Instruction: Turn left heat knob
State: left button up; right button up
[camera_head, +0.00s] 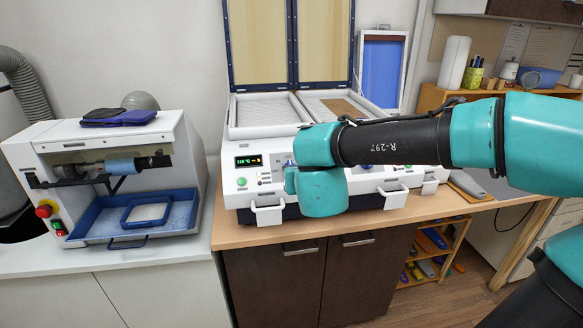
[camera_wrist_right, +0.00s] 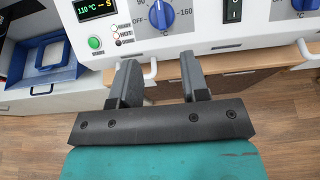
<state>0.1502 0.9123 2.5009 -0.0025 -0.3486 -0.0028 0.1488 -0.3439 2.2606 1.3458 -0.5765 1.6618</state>
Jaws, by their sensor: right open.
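The left heat knob (camera_wrist_right: 160,14) is a blue dial on the white front panel, with OFF, 90 and 160 marked around it. A sliver of it (camera_head: 288,161) shows beside my right wrist in the head view. My right gripper (camera_wrist_right: 158,76) is open and empty, its two dark fingers apart. In the wrist view the knob appears beyond the fingertips, between them in line, with no contact visible. In the head view my teal wrist hides the right gripper. My left gripper is not in view.
The heating machine (camera_head: 239,194) has a lit display (camera_wrist_right: 96,8), a green button (camera_wrist_right: 95,42), a black switch (camera_wrist_right: 234,8) and a second blue knob (camera_wrist_right: 304,4). White handles (camera_head: 267,213) jut out below. A grinder (camera_head: 110,170) with a blue tray (camera_head: 100,232) stands left.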

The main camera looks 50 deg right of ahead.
jog(key=x, duration=1.2)
jog(key=shift+w+d+f, duration=0.15)
jog(key=shift+w+f, duration=0.05)
jog(key=shift+w, duration=0.05)
jog(key=shift+c, duration=0.2)
grip_shut()
